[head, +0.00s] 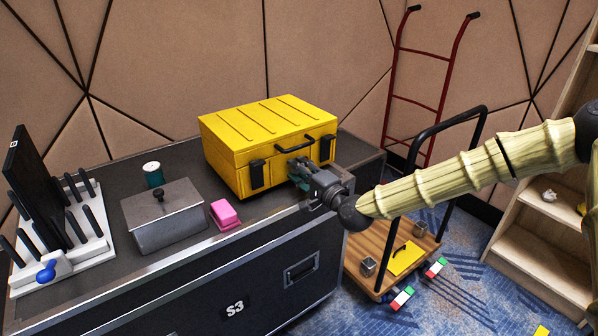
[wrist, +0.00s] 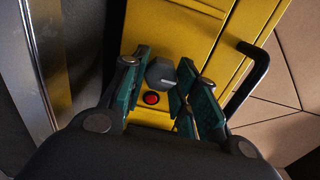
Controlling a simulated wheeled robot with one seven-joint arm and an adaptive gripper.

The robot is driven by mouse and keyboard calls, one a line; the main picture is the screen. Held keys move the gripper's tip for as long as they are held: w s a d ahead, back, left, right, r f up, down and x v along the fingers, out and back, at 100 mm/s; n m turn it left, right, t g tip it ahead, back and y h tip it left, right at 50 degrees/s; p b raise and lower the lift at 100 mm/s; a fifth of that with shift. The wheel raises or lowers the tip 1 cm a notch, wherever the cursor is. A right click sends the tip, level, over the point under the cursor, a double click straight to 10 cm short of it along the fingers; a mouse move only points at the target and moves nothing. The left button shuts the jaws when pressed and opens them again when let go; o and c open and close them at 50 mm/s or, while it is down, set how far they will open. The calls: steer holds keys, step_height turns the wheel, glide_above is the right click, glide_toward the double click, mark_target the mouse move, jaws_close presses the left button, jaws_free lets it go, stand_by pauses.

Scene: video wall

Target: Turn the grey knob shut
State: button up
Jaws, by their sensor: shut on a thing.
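The grey knob (wrist: 160,73) is a dark faceted piece on the front of the yellow case (head: 268,135). In the wrist view it sits between the fingertips of my gripper (wrist: 161,77), which is shut on it. A round red button (wrist: 151,98) shows beside the knob, between the fingers. In the head view my gripper (head: 302,176) reaches the case's front from the right, and its fingers hide the knob there. The yellow case stands closed on the black flight case (head: 255,262). Its black handle also shows in the wrist view (wrist: 246,80).
A grey lidded box (head: 165,222), a pink block (head: 225,213) and a dark green cup (head: 153,176) stand left of the yellow case. A white rack (head: 88,240) is at far left. A wooden cart (head: 408,255) stands at right, below my arm.

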steer(key=shift+f, duration=0.1)
steer(key=o, duration=1)
steer(key=shift+s+d, duration=0.1)
steer(key=v, duration=1.1)
steer(key=shift+s+d, duration=0.2)
steer(key=shift+s, duration=0.15)
